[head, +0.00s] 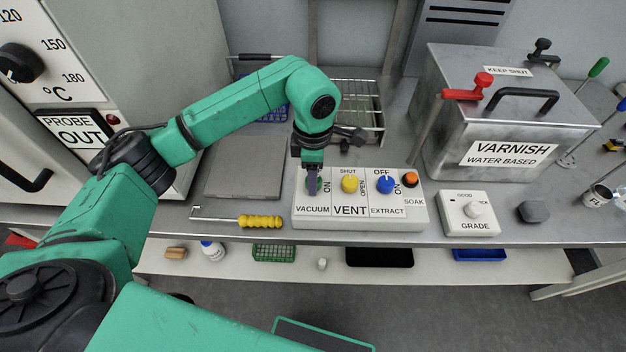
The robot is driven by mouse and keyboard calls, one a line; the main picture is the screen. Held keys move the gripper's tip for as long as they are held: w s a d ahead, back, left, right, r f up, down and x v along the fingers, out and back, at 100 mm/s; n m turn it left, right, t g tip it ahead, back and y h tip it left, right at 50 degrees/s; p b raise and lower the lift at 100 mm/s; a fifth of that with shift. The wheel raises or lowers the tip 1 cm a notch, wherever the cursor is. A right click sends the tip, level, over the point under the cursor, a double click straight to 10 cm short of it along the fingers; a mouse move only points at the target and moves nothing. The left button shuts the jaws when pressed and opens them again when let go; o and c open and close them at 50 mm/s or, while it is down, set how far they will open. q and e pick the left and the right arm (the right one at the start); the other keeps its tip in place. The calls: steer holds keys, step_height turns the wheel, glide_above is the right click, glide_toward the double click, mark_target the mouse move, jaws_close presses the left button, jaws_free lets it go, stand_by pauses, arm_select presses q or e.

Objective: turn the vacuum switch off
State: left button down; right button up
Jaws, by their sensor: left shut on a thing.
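The white control panel (408,212) lies on the grey bench, with sections labelled VACUUM, VENT, EXTRACT and SOAK. My left gripper (313,186) points down at the VACUUM section at the panel's left end. It is shut on the vacuum switch, a green knob (319,184) mostly hidden by the fingers. The word ON shows just right of the knob. Any other marking around it is hidden, and I cannot tell which way the knob points. My right gripper is not in view.
Beside the switch are the yellow vent knob (349,184), blue extract knob (385,185) and orange soak button (410,178). A yellow-handled hook tool (260,221) lies left of the panel. The grade box (470,224) and varnish tank (440,140) stand to the right.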

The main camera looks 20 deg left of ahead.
arm_select(q)
steer(key=n+b, duration=0.2)
steer(key=n, duration=0.3)
steer(key=n+b, duration=0.2)
steer(key=n, duration=0.3)
steer(key=shift+r, duration=0.15)
steer(key=shift+w+n, duration=0.1)
steer(key=shift+n, duration=0.2)
steer(key=shift+c, duration=1.9)
jaws_free()
step_height(320, 180, up, 14)
steer(key=shift+r+p, duration=0.25)
steer(key=shift+p, duration=0.2)
